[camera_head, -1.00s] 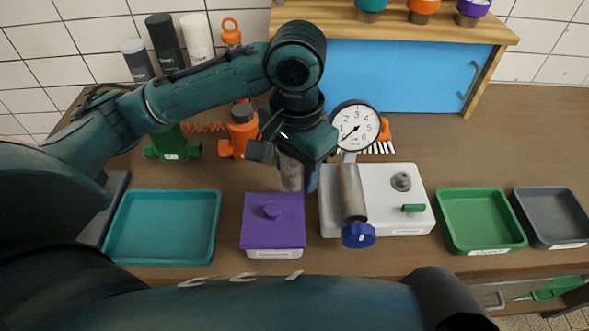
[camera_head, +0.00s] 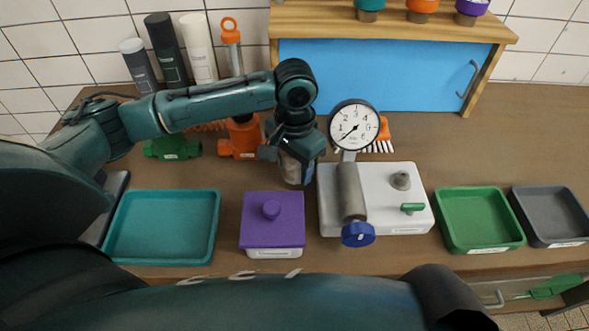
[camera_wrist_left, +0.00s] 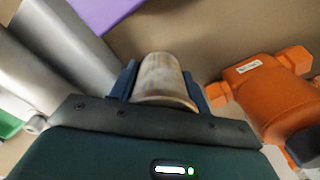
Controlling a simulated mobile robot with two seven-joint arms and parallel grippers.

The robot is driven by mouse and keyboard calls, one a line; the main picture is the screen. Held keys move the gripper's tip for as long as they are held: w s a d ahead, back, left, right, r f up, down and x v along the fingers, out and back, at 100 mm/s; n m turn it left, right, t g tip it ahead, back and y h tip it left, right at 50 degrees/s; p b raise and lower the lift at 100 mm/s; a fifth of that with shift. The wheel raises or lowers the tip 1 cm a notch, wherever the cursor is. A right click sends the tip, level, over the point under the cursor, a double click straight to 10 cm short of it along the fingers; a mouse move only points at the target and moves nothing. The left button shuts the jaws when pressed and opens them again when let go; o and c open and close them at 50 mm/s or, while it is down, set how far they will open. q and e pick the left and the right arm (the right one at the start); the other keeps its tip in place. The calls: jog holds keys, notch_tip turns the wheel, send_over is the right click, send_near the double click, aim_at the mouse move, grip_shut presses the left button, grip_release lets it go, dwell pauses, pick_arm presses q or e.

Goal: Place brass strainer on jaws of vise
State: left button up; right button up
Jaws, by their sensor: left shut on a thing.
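My left gripper (camera_head: 292,170) is shut on a worn brownish-grey cylinder, which I take to be the brass strainer (camera_head: 290,168). The gripper is behind the purple-lidded box, left of the gauge. In the left wrist view the strainer (camera_wrist_left: 162,80) sits between the two blue fingers, its copper-coloured rim toward the camera. I cannot make out a vise or its jaws in either view. My right gripper is not in view.
An orange valve-like body (camera_head: 240,140) and a green one (camera_head: 172,147) stand left of the gripper. A gauge (camera_head: 354,126) on a white base (camera_head: 400,222) is close on the right. The purple-lidded box (camera_head: 272,225) and teal tray (camera_head: 162,228) are in front.

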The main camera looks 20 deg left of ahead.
pick_arm(q)
jog(key=shift+s+f, duration=0.1)
jog(key=shift+f, duration=0.7)
jog(key=shift+w+a+f, duration=0.1)
jog(key=shift+w+f, duration=0.15)
jog(key=shift+f, duration=0.1)
jog(key=shift+f, duration=0.1)
jog(key=o, duration=0.8)
jog(key=shift+c, duration=0.2)
notch_tip(320, 180, up, 12)
